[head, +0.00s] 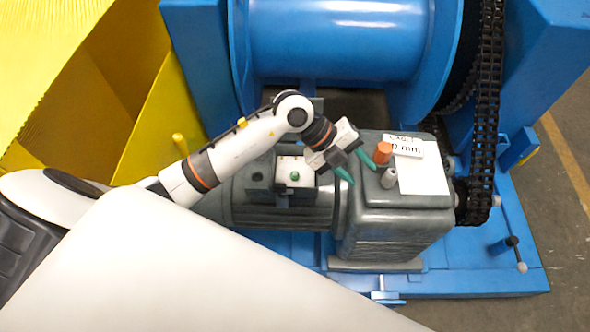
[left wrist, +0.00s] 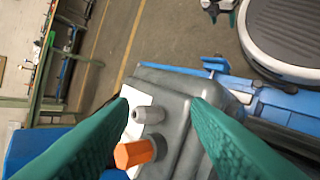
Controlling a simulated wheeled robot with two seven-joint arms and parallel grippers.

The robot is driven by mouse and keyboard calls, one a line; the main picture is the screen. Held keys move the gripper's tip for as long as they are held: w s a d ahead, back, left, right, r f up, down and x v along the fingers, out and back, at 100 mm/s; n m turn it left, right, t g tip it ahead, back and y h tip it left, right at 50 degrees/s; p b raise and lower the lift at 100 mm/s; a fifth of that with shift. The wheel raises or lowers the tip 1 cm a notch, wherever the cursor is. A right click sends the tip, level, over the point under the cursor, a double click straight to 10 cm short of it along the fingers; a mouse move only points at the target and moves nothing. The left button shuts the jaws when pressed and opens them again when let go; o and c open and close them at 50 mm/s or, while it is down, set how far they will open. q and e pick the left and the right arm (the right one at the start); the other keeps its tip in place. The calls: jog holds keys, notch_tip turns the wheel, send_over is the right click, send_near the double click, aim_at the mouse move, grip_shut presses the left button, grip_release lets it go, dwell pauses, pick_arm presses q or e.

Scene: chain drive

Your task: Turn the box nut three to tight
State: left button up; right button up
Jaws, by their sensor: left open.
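My left gripper (head: 362,172) is open and empty, its green fingers pointing at the top of a grey gearbox (head: 395,225). On that top stand an orange hexagonal cap (head: 383,153) and a small grey knob (head: 389,178), both just beyond the fingertips. In the left wrist view the grey knob (left wrist: 148,114) shows between the fingers (left wrist: 158,102), with the orange cap (left wrist: 135,153) beside it. No contact is visible. I cannot tell which part is box nut three; no nut number is readable. My right gripper is not in view.
A white card (head: 425,178) and a label (head: 404,146) lie on the gearbox. A small box with a green button (head: 295,175) is left of it. A black chain (head: 484,120) runs at the right, a blue drum (head: 335,40) behind. Yellow panels (head: 150,100) stand at the left.

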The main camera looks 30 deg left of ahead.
pick_arm(q)
jog(key=w+a+f+n+g+y, duration=0.1)
jog(key=a+f+y, duration=0.2)
jog(key=a+y, duration=0.35)
jog(key=n+g+y, duration=0.1)
jog(key=n+y, duration=0.1)
jog(key=y, duration=0.1)
send_near(295, 174)
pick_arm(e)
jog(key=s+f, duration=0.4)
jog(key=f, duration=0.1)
pick_arm(q)
notch_tip(295, 174, down, 7)
jog(key=shift+s+a+f+b, duration=0.1)
jog(key=shift+a+f+b, duration=0.1)
jog(key=shift+b, duration=0.75)
jog(key=shift+f, duration=0.5)
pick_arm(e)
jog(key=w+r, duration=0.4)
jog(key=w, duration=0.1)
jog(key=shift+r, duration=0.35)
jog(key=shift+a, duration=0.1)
pick_arm(q)
grip_shut()
